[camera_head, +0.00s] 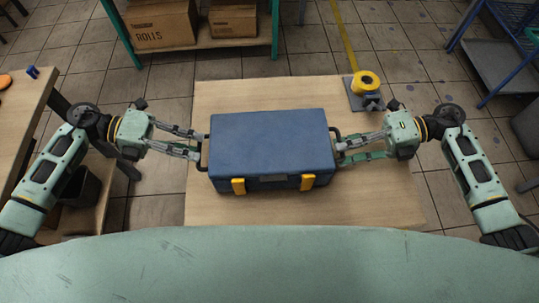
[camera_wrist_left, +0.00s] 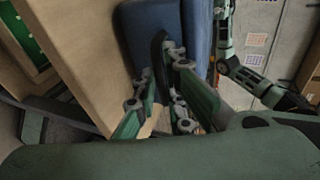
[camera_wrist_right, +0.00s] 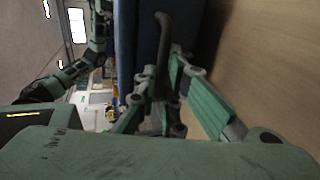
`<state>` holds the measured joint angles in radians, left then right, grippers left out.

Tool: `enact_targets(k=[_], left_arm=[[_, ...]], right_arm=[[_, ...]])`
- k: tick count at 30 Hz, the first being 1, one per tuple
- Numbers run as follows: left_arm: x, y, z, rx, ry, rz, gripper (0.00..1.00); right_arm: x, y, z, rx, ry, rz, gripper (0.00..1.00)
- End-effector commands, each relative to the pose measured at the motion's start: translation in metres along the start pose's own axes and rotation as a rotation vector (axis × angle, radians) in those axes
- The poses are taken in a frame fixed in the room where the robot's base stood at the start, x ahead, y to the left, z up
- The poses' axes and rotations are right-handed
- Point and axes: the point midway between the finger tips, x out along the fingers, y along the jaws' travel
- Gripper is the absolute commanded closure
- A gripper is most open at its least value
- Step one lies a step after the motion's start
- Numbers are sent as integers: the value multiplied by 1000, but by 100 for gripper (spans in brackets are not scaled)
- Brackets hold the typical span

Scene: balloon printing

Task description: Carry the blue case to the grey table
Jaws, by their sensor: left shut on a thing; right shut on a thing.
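The blue case (camera_head: 270,145) with two yellow latches is in the middle of the head view, over a light wooden table top (camera_head: 230,210). I cannot tell whether it touches the wood. My left gripper (camera_head: 200,147) is shut on the black handle at its left end; the case also shows in the left wrist view (camera_wrist_left: 198,25). My right gripper (camera_head: 340,147) is shut on the black handle at its right end, and this handle (camera_wrist_right: 163,40) shows in the right wrist view. No table that is clearly grey shows in the head view.
A green-framed shelf with cardboard boxes (camera_head: 160,25) is behind. A blue rack (camera_head: 490,60) is at the right. Another wooden table (camera_head: 22,105) is at the left. Tiled floor lies between.

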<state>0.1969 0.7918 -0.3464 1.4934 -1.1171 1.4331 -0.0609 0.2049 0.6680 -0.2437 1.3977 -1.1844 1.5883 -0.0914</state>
Motion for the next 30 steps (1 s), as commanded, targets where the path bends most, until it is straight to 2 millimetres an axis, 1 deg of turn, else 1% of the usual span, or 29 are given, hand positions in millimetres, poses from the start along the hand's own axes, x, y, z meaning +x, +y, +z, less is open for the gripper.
enact_targets(k=[1,9,10,16,26,29,30], left_arm=[[-2,6,2,-6,-10,6,100],[2,18,2,-6,-10,6,100],[3,20,2,-8,-9,9,89],[4,16,1,-5,-5,6,72],[4,15,0,-2,-2,2,71],[-4,16,1,-2,-3,3,71],[-10,16,1,-2,-3,5,71]], right_arm=[[-2,-4,1,-6,-2,-4,100],[2,-17,1,-6,-2,-3,100],[2,-18,0,-3,-1,-6,91],[3,-16,0,-2,-1,-4,73],[4,-15,0,-1,0,-1,73],[4,-15,0,-1,0,-1,73],[4,-15,0,-1,0,0,73]])
